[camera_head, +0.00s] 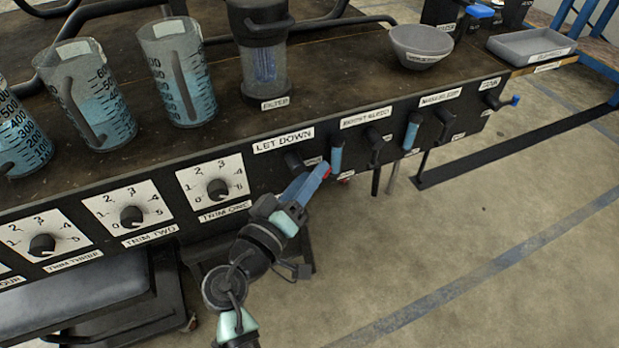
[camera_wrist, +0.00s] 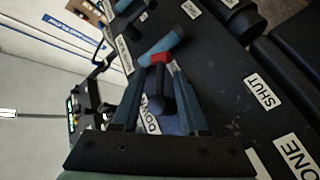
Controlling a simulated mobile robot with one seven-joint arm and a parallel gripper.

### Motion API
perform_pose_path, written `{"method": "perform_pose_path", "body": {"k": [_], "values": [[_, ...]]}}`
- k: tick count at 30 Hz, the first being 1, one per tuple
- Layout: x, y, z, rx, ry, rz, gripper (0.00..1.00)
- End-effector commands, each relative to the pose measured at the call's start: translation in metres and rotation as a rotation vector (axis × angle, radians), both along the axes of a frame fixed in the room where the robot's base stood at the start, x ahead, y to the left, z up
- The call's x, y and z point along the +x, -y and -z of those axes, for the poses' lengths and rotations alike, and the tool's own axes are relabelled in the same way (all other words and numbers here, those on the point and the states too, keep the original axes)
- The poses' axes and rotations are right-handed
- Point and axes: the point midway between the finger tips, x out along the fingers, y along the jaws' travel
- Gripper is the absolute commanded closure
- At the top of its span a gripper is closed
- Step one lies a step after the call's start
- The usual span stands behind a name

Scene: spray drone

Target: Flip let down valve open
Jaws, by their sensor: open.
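The let down valve (camera_head: 293,158) is a black fitting on the front panel under the white LET DOWN label (camera_head: 283,140). My gripper (camera_head: 315,180) is close in front of it, its blue fingers reaching up and right. In the wrist view my gripper (camera_wrist: 160,68) is open, and the black valve part (camera_wrist: 160,98) shows between its fingers. A red patch shows at the fingertips; I cannot tell whether it touches the valve. The valve's handle is partly hidden by my gripper. A SHUT label (camera_wrist: 264,93) is on the panel to the right.
A blue handle (camera_head: 337,153) stands just right of my fingertips. More valves, including one with a blue handle (camera_head: 412,131), line the panel to the right. Trim dials (camera_head: 217,189) are to the left. Measuring jugs (camera_head: 178,72) stand on the bench. Floor in front is clear.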

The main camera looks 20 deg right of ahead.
Motion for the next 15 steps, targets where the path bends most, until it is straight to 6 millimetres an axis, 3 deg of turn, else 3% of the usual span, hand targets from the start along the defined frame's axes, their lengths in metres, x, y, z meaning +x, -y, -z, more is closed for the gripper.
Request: {"method": "perform_pose_path", "body": {"k": [9,15], "values": [[0.0021,0.0023,-0.0002,0.001,0.0,-0.001,0.56],[0.002,0.0021,-0.0001,0.001,0.0,-0.001,0.91]]}}
